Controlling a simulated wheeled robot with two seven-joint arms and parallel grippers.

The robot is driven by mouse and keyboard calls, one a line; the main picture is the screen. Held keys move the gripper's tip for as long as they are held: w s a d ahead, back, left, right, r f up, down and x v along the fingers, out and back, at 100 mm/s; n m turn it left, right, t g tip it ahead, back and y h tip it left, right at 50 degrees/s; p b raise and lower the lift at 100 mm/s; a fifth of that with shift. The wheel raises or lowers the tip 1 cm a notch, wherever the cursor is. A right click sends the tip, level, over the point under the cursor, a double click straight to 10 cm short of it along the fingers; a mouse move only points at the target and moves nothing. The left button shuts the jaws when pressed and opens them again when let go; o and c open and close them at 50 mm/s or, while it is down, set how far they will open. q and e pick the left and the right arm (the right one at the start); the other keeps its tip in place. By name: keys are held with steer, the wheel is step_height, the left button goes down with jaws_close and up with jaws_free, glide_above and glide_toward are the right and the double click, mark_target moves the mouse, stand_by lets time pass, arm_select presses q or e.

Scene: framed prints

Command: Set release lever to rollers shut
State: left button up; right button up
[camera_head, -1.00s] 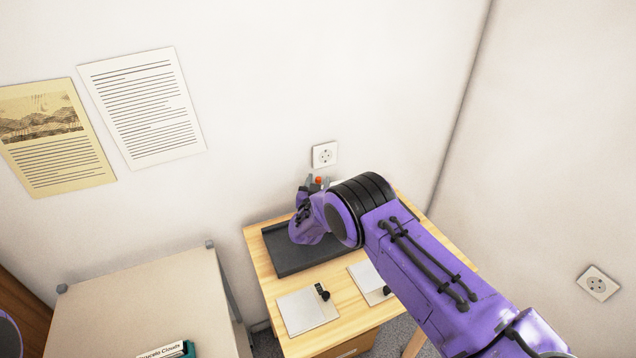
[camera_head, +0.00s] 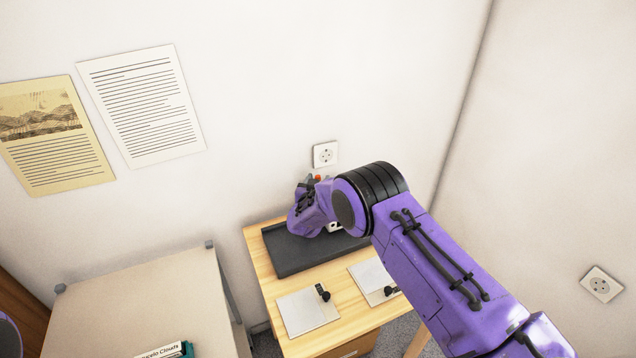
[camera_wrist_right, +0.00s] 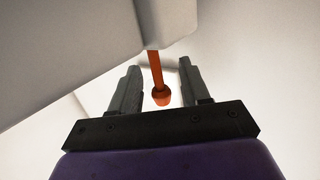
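The release lever, an orange-red rod with a rounded knob (camera_wrist_right: 161,97), hangs from the edge of a pale grey body (camera_wrist_right: 85,45) in the right wrist view. My right gripper (camera_wrist_right: 160,73) is open. Its two dark fingers stand either side of the lever in that picture, with gaps on both sides; I cannot tell how deep the lever is between them. In the head view my right gripper (camera_head: 311,181) is small and partly hidden by my wrist, and the orange-red knob (camera_head: 318,178) shows beside it. Most of the lever's machine is hidden by my arm. My left gripper is out of view.
A wooden desk (camera_head: 262,276) carries a dark tray (camera_head: 290,262) and two pale pads (camera_head: 308,311) with black clips or knobs. A beige table (camera_head: 140,300) stands at left. The wall behind bears a socket (camera_head: 325,154) and two prints.

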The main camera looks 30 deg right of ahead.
steer(key=b+v, duration=0.1)
steer(key=v, duration=0.9)
steer(key=shift+s+a+b, duration=0.15)
steer(key=shift+s+b, duration=0.05)
steer(key=shift+b, duration=0.15)
